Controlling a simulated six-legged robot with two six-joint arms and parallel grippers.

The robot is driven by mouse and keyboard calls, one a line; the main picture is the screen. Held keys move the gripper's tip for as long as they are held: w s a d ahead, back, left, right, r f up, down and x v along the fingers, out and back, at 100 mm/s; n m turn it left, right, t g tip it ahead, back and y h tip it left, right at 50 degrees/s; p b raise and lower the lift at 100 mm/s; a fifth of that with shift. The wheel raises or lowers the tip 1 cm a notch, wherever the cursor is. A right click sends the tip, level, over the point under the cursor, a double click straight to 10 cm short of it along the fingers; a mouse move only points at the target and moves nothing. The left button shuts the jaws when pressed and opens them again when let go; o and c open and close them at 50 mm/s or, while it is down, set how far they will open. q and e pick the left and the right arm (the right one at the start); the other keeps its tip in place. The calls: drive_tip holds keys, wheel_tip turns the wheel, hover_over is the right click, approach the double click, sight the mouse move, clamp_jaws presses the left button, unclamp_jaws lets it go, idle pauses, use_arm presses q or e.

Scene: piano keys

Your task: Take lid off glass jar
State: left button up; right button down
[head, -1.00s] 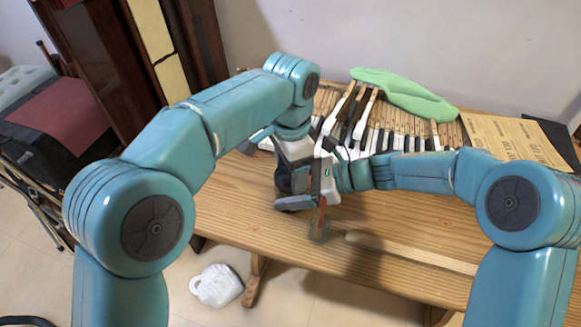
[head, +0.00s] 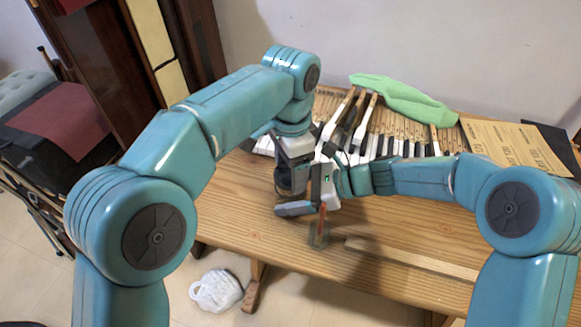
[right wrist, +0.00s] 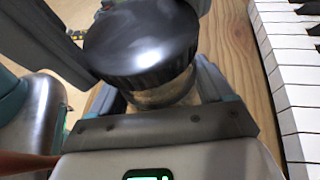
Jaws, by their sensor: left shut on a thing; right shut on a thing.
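The glass jar (right wrist: 165,96) shows in the right wrist view with pale contents and a wide, shiny black lid (right wrist: 140,48) on top. The lid sits over the jar's mouth, with no clear gap visible. My right gripper (right wrist: 160,100) is shut on the jar below the lid. My left gripper (head: 292,182) comes down from above at the same spot; its dark parts show beside the lid at upper left in the right wrist view. It is shut, apparently on the lid, but its contact is partly hidden. In the head view the grippers mostly hide the jar.
A small clear container (head: 318,237) with a reddish-orange stick stands near the wooden table's (head: 240,205) front edge, close to my grippers. Piano keys (head: 385,145) lie behind, with a green cloth (head: 400,98) on them. A wooden strip (head: 410,258) lies at front right.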

sight(290, 173)
use_arm(q)
drive_tip(key=shift+r, duration=2)
use_arm(e)
unclamp_jaws()
